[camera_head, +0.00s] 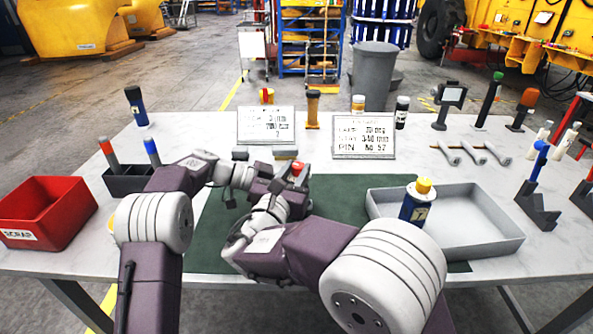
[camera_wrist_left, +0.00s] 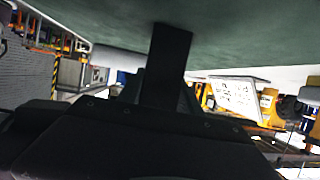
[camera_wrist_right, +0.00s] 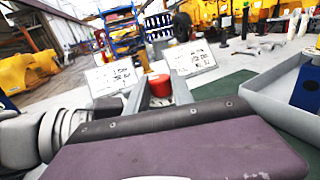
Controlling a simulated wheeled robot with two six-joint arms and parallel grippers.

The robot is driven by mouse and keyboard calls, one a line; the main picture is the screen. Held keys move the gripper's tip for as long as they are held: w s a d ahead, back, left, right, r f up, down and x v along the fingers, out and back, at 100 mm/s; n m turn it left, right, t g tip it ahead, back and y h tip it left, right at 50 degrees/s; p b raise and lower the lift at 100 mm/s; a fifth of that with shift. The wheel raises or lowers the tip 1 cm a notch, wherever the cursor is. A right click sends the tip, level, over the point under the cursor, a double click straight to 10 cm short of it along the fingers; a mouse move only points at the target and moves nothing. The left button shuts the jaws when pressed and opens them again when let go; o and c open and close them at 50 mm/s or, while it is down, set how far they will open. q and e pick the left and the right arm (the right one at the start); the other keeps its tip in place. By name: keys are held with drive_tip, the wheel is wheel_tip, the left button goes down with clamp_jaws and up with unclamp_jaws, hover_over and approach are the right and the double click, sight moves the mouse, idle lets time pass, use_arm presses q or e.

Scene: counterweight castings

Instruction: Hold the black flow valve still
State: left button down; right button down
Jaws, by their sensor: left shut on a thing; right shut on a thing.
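My two grippers meet over the green mat (camera_head: 215,235) in the middle of the table. Between them is a small red cap (camera_head: 298,168), which appears to top the black flow valve; the valve's body is mostly hidden by my grippers. My left gripper (camera_head: 270,186) reaches in from the left, low at the valve, and is shut on it. In the left wrist view its dark finger (camera_wrist_left: 167,70) hides what it holds. My right gripper (camera_head: 295,182) is shut on the red cap, which shows between its two grey fingers in the right wrist view (camera_wrist_right: 160,84).
A red scrap bin (camera_head: 45,215) and a dark holder (camera_head: 128,182) stand at the left. A grey tray (camera_head: 480,245) with a blue yellow-capped bottle (camera_head: 414,205) is at the right. Two sign plates (camera_head: 364,137) stand behind the mat. Spanner-like tools (camera_head: 470,153) lie at the back right.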

drive_tip(key=c, duration=1.1)
unclamp_jaws()
drive_tip(key=shift+s, duration=0.1)
drive_tip(key=v, duration=1.1)
drive_tip(key=shift+s+a, duration=0.2)
drive_tip(key=shift+s, duration=0.15)
